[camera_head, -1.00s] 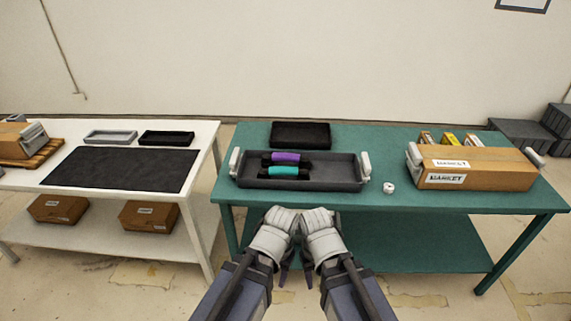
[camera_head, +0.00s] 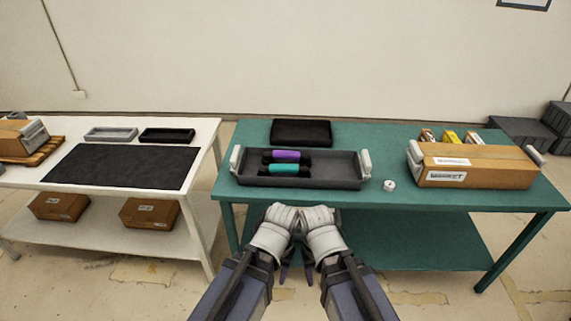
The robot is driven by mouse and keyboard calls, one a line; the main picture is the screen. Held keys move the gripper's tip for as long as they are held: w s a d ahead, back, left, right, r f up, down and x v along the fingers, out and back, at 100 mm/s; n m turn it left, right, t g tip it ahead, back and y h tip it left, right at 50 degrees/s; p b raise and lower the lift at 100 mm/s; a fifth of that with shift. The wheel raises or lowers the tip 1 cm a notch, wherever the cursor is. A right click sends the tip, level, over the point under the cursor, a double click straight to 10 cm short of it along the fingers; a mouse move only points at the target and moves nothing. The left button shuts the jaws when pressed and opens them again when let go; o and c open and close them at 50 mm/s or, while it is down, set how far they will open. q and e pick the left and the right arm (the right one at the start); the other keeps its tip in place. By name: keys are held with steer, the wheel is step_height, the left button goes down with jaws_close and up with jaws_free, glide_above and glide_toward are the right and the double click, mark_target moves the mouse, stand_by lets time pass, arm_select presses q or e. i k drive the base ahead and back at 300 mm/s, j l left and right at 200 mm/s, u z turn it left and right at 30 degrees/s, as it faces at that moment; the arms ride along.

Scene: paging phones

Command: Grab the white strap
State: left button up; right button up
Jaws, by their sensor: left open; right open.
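A small white roll (camera_head: 389,185), which looks like the white strap, sits on the green table (camera_head: 420,200), just right of the dark grey tray. It is too small to make out in detail. My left gripper (camera_head: 281,218) and my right gripper (camera_head: 317,218) are side by side in front of the green table's front edge, close together at the lower middle. Both are open and hold nothing that I can see. The white roll is to the right of and beyond both grippers.
The dark grey tray (camera_head: 335,172) holds a purple roll (camera_head: 286,154) and a teal roll (camera_head: 284,169). A black tray (camera_head: 301,132) lies behind it. A labelled cardboard box (camera_head: 490,179) stands right of the white roll. A white table (camera_head: 205,150) stands at left.

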mark_target(388, 186)
steer(key=i+l+z, duration=0.2)
steer(key=z, duration=0.2)
steer(key=i+l+z, duration=0.15)
steer(key=i+z, duration=0.45)
steer(key=z, duration=0.15)
